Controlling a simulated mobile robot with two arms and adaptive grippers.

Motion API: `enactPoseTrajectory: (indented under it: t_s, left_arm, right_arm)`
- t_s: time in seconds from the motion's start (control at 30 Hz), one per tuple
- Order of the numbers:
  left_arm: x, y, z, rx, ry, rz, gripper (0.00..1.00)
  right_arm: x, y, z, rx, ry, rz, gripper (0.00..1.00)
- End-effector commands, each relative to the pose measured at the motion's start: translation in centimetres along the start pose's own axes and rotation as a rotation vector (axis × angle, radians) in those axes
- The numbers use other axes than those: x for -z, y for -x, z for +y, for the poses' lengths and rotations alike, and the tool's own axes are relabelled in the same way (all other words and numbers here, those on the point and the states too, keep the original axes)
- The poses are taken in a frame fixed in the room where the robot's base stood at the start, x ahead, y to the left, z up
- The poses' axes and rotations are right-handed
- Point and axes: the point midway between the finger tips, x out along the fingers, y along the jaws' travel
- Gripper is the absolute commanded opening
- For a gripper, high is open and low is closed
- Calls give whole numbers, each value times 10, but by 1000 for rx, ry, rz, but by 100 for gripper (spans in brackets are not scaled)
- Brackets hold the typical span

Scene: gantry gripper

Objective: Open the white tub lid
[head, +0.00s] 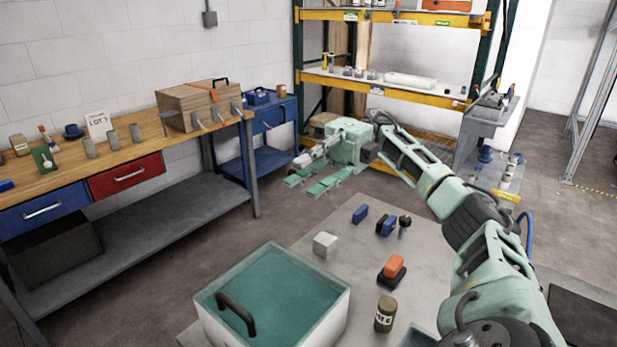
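The white tub (325,322) stands at the bottom of the head view, at the near left of the grey table. Its top shows a teal, glassy lid (285,290) within a pale rim, and the lid looks closed. A dark arched handle (236,314) sits at the lid's near left side. My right gripper (312,185) is beyond the tub, raised and apart from it, pointing left. Its two green fingers are spread with nothing between them. My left gripper is out of view.
On the grey table (345,262) right of the tub are a white cube (325,245), an orange-and-black block (392,270), a dark can (385,314) and small blue items (386,226). A wooden workbench (150,130) stands at left, a shelf rack (400,90) behind.

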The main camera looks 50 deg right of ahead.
Motion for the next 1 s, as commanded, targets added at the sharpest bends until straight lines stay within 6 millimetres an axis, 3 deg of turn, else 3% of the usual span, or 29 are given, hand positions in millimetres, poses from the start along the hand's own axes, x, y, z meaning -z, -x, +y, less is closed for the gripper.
enactPoseTrajectory:
  t_s: [0.2, 0.4, 0.6, 1.0]
  left_arm:
    - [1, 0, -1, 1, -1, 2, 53]
    - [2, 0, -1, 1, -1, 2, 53]
    - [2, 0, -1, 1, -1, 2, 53]
    - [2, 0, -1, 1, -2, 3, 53]
  right_arm:
    - [0, 2, 45, -1, 10, 0, 28]
    - [0, 4, 75, -1, 6, 0, 28]
    - [0, 4, 85, -1, 1, 0, 28]
    - [0, 4, 85, -1, 1, 0, 28]
